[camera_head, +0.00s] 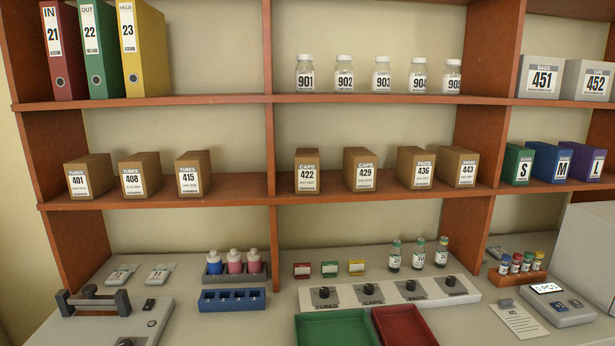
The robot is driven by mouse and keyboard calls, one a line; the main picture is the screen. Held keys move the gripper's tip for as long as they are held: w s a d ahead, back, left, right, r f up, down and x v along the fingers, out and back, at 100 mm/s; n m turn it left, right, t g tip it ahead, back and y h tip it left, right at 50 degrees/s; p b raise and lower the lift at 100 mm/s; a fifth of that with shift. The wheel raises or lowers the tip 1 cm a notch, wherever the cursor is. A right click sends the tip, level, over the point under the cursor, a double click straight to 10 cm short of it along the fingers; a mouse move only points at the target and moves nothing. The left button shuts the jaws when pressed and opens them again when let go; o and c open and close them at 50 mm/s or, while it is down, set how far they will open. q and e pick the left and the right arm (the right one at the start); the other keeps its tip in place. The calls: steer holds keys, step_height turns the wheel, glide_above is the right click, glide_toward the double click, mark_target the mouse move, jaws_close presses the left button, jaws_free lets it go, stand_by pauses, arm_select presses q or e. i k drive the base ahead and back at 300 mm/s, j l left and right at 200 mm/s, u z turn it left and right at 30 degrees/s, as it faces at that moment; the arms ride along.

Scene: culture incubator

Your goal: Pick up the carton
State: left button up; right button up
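Several brown cartons with white labels stand upright in a row on the middle shelf. From left to right they are carton 401 (89,176), carton 408 (139,174), carton 415 (193,173), carton 422 (307,171), carton 429 (361,169), carton 436 (417,168) and carton 443 (458,167). The labels 401 to 415 read TUBES, 422 and 429 read CAPS, and 436 reads PADS. The cartons stand apart, with a wide gap around the upright between 415 and 422. Neither of my grippers shows in the head view.
The shelf board (240,190) has free room between cartons. Below, the worktop holds a blue rack (232,300), a green tray (335,330), a red tray (404,327), a knob panel (390,292) and small bottles. Bottles and binders stand above. Wooden uprights (269,140) divide the shelves.

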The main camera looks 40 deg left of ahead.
mark_target(306, 160)
steer(key=u, duration=1.25)
